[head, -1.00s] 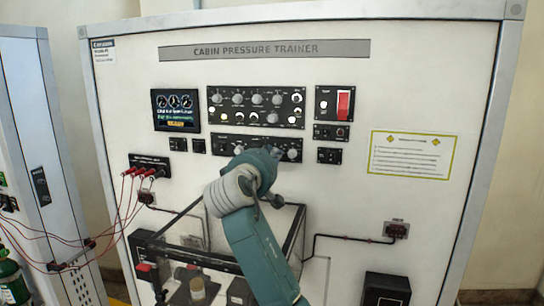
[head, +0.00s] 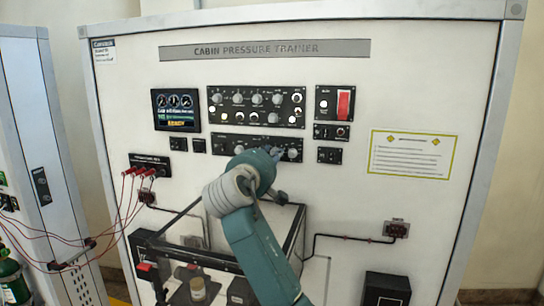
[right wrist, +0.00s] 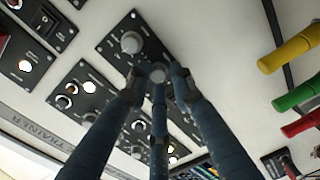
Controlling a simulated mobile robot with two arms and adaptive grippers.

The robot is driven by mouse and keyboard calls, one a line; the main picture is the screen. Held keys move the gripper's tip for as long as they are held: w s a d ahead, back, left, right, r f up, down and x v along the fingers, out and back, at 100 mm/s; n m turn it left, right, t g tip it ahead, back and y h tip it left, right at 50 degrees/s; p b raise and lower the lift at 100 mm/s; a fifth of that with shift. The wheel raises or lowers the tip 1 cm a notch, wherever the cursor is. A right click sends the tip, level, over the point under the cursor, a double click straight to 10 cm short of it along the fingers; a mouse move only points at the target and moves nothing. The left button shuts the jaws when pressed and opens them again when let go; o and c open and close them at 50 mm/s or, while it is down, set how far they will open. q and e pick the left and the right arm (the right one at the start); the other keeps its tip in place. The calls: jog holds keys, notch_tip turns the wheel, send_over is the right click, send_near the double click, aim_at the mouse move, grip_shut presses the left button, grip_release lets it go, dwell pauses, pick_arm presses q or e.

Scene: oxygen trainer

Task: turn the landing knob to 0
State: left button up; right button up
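The lower black panel (head: 224,145) on the trainer carries several grey knobs; its labels are too small to read, so I cannot tell which is the landing knob. My right gripper (head: 278,157) is in front of this panel's right half. In the right wrist view, the gripper (right wrist: 158,74) has its fingers spread around a small grey knob (right wrist: 158,73), with slight gaps seeming to show at the sides. A larger grey knob (right wrist: 131,43) sits beside it, clear of the fingers; it appears to be the rightmost knob (head: 292,153) in the head view. My left gripper is not in view.
Above is another knob panel (head: 256,107), with a display (head: 175,110) to its left and a red switch (head: 343,103) to its right. A clear, dark-framed box (head: 297,228) stands below. Red cables (head: 122,205) hang at left. Yellow, green and red plugs (right wrist: 290,55) show in the wrist view.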

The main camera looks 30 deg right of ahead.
jog(key=shift+o, duration=0.4)
jog(key=shift+a, duration=0.15)
jog(key=v, duration=1.2)
